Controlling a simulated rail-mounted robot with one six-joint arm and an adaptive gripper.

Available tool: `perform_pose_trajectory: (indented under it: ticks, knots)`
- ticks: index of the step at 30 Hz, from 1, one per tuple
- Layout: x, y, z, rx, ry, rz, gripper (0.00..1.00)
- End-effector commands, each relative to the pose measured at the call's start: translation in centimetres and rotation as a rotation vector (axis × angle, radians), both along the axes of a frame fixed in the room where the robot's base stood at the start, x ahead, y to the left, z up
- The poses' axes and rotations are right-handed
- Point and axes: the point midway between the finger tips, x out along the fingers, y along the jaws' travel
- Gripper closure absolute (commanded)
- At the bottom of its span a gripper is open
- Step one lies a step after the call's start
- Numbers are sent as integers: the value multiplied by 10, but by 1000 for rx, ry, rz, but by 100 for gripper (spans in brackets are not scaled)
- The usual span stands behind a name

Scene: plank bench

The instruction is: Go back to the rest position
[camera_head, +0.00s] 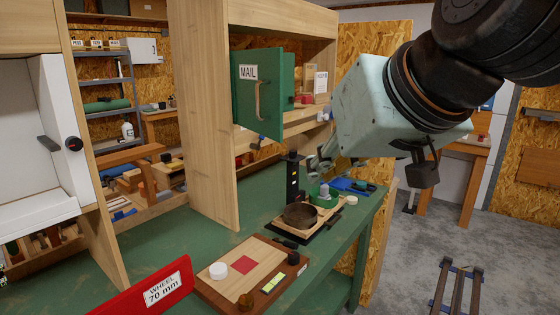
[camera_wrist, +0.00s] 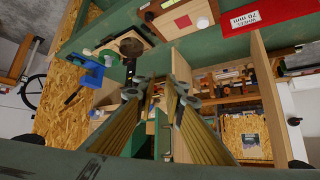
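My gripper (camera_head: 322,160) hangs at the end of my arm, to the right of the green MAIL door and above the far part of the bench. The arm's pale wrist housing hides part of it in the head view. In the wrist view my gripper (camera_wrist: 163,88) shows two ribbed, yellowish fingers with a gap between their tips. Nothing is held between them. The gripper is apart from the things on the bench.
The green MAIL door (camera_head: 272,95) stands open from the wooden cabinet (camera_head: 205,120). A dark round pan (camera_head: 300,217), a wooden board (camera_head: 215,288) with a white disc, and a red wheel sign (camera_head: 125,300) are on the green bench (camera_head: 160,245). Floor shows at right.

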Motion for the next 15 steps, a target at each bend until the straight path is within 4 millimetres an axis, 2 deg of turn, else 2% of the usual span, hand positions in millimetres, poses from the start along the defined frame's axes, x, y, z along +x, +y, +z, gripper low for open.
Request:
perform_pose_trajectory:
  ticks: [1,6,15]
  knots:
    - [-16,-12,-11,-11,37,-11,90]
    - [-73,-48,-51,-52,177,-57,90]
    - [-174,-108,-107,-126,401,-172,90]
